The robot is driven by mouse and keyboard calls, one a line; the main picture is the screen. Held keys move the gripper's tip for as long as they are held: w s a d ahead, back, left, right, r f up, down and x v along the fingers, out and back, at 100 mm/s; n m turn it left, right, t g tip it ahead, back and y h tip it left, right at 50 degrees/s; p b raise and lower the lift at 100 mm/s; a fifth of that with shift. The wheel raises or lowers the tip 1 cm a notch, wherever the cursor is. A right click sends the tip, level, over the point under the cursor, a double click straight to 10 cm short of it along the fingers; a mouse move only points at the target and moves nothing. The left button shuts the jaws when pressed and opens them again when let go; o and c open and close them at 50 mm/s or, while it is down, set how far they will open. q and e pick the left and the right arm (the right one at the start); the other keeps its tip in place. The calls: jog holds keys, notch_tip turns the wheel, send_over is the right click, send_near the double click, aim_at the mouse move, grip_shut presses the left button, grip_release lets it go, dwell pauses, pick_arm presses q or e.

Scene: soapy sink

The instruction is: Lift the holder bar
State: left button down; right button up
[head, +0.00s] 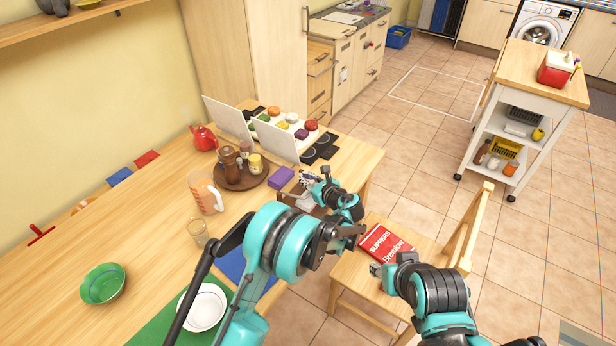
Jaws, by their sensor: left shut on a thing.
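My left gripper (318,186) is over the right end of the long wooden table, beside a purple block. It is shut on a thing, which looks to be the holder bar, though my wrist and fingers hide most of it. A small pale box-like holder (300,199) shows partly just below the fingers. A black-and-white patterned piece shows right at the fingertips. I cannot tell whether the bar is clear of its holder. My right gripper (379,270) is low over the wooden chair, near the red book; its fingers are too small to read.
The purple block (281,177) and a round brown tray (240,180) with jars stand left of my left gripper. A measuring jug (205,193) and a glass (198,232) are nearer. A red book (384,244) lies on the chair (345,271).

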pick_arm(q)
jog(key=w+a+r+n+g+h+p, duration=0.2)
jog(key=w+a+g+h+p, duration=0.3)
jog(key=g+h, duration=0.4)
jog(key=shift+a+n+h+p, duration=0.7)
jog(key=shift+a+h+p, duration=0.1)
jog(key=shift+a+h, duration=0.35)
jog(key=shift+f, duration=0.1)
jog(key=c, duration=1.6)
grip_release()
jog(key=v, duration=1.2)
jog(key=shift+w, duration=0.1)
